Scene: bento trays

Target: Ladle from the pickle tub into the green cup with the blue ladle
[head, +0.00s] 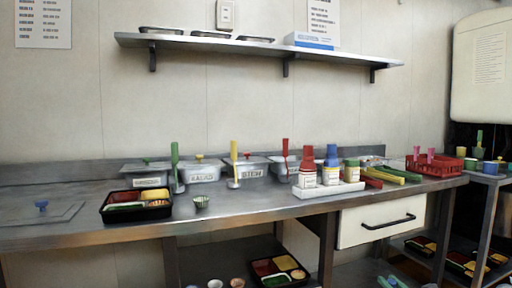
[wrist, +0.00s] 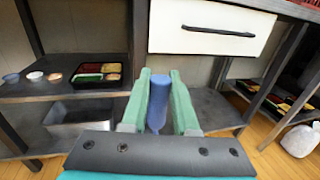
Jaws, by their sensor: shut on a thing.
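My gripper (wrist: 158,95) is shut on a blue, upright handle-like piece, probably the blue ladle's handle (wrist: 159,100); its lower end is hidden. My gripper also shows at the bottom edge of the head view (head: 391,282), low in front of the counter. Several metal tubs stand along the back of the counter, with labels too small to read surely, so I cannot tell which is the pickle tub. A small grey-green fluted cup (head: 201,202) stands on the counter, right of the black bento tray (head: 122,216).
Green (head: 175,160), yellow (head: 234,160) and red (head: 285,155) ladles stand by the tubs. A white tray (head: 328,191) holds bottles. A drawer (wrist: 208,28) and lower shelf (wrist: 100,85) are ahead of my gripper. The counter's left front is mostly clear.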

